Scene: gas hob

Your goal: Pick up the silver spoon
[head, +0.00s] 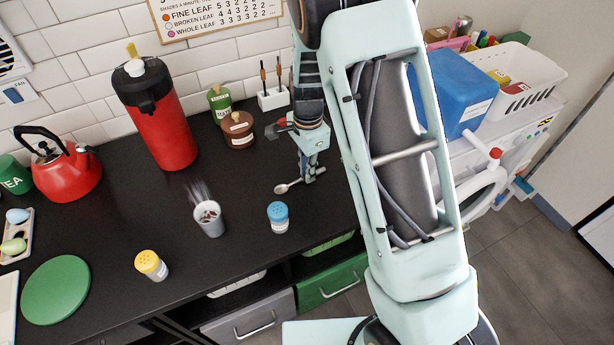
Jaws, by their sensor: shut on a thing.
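The silver spoon (284,188) is at the right part of the black counter, in the head view. Its bowl points left and its handle runs right, into my gripper. My gripper (309,179) points down and is shut on the spoon's handle. The spoon is at or very close to the counter surface; I cannot tell whether it touches. The far end of the handle shows just right of the fingers.
A blue-topped shaker (278,217) stands just in front of the spoon, and a grey cup (209,219) stands left of it. A brown jar (238,130), a green bottle (220,103) and a white holder (272,98) stand behind. A red flask (160,125) is further left.

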